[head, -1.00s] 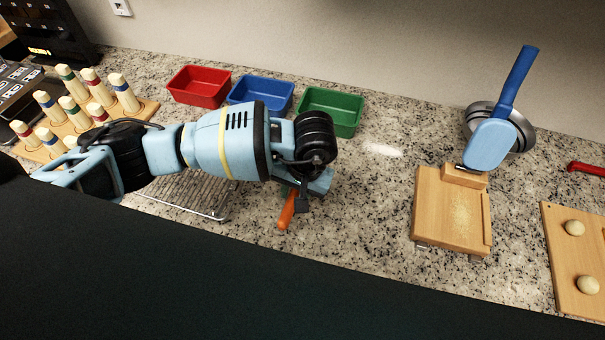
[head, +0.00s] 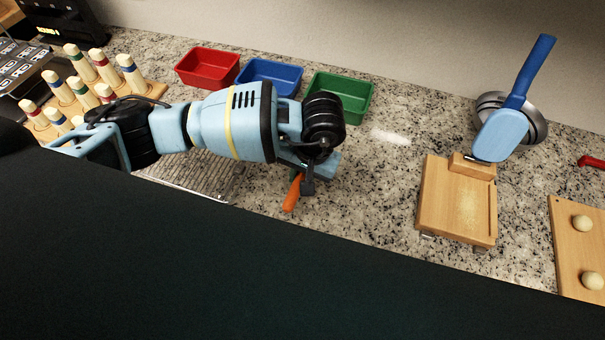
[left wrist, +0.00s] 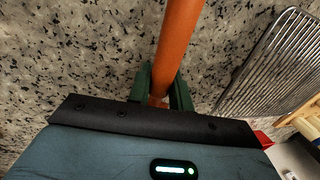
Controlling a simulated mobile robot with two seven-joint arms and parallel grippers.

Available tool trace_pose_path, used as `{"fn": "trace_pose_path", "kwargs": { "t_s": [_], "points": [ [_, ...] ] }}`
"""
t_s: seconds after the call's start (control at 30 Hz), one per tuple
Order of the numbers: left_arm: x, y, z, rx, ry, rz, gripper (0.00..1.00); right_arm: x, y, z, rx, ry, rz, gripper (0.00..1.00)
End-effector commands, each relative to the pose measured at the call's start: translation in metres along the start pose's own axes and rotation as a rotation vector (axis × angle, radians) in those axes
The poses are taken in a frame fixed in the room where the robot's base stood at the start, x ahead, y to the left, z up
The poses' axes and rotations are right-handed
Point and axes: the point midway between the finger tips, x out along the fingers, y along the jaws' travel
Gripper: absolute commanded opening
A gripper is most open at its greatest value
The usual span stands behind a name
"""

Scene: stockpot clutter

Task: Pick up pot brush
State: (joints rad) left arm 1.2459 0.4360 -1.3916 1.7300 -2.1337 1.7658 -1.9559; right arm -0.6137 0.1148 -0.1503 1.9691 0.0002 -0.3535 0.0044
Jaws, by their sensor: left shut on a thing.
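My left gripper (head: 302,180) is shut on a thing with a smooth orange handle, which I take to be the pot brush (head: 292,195). In the left wrist view, the dark green fingers (left wrist: 160,92) stand on either side of the orange handle (left wrist: 181,35), which runs up out of the picture. The brush head cannot be made out. The gripper is over the speckled counter, in front of the green bin. I cannot tell whether the brush touches the counter. My right gripper is not in view.
A wire rack (head: 200,178) lies beside and below my left arm. Red (head: 207,68), blue (head: 268,76) and green (head: 341,95) bins stand behind. Several pegs stand in a wooden board (head: 153,91) at left. A wooden board (head: 440,205), metal bowls (head: 540,127) and a blue paddle-like tool (head: 500,136) are at right.

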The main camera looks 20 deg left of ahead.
Motion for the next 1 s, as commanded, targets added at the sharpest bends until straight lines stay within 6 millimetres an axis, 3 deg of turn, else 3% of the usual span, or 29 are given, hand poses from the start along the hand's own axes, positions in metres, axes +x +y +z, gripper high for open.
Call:
{"fn": "trace_pose_path", "kwargs": {
  "t_s": [0.17,0.7,1.0],
  "points": [
    [-0.024,-0.005,-0.001,0.000,0.002,0.001,0.00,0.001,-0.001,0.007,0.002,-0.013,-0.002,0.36],
    [-0.042,0.030,0.119,0.006,-0.002,0.002,0.00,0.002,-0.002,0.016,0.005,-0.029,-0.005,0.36],
    [-0.047,0.038,0.150,0.001,-0.001,0.000,0.00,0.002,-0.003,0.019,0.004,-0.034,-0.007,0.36]
  ]
}}
